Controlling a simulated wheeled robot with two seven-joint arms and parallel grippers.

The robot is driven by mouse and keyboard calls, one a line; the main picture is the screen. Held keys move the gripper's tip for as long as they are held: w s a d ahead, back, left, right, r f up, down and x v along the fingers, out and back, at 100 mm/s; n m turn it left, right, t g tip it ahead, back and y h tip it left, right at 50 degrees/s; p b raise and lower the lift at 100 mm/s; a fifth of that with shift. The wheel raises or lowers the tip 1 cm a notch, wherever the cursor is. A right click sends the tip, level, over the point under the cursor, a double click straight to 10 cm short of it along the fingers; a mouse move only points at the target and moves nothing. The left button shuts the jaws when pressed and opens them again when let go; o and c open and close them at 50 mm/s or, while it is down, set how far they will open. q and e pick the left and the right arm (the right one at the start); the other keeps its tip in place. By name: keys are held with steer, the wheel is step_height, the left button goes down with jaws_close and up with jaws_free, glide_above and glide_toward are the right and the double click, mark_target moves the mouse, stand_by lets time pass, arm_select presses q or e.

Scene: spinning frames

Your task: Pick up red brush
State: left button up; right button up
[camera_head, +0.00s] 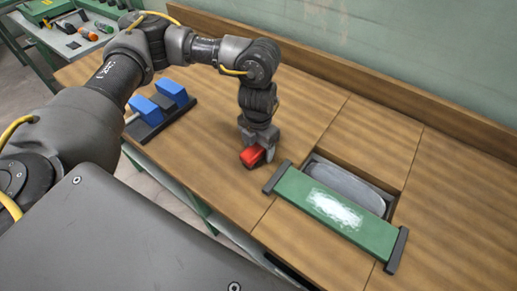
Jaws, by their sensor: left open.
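The red brush (252,156) lies on the wooden worktop, left of a green board (305,195). My left gripper (258,150) points down right over the brush, with its fingers at the brush and partly covering it. The gripper is open. Whether the fingers touch the brush cannot be told. My right gripper is out of view.
The green board has dark end bars and a white smear, and lies beside a recess with a grey tray (350,185). A dark stand with blue blocks (172,92) is at the left. A ledge (330,68) runs along the back wall. The worktop (460,200) is clear at the right.

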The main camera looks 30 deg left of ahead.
arm_select(q)
steer(key=c, duration=1.1)
steer(key=shift+r, duration=0.1)
steer(key=shift+r, duration=0.55)
steer(key=s+d+r+b, duration=0.1)
steer(key=s+d+r, duration=0.1)
steer(key=s+r, duration=0.2)
steer(key=s+d+r+b, duration=0.1)
steer(key=s+d+r, duration=0.2)
steer(key=r, duration=0.1)
steer(key=s+d+r+b, duration=0.1)
steer(key=s+d+r, duration=0.2)
steer(key=s, duration=0.1)
steer(key=shift+s+r+b, duration=0.3)
steer(key=shift+r, duration=0.1)
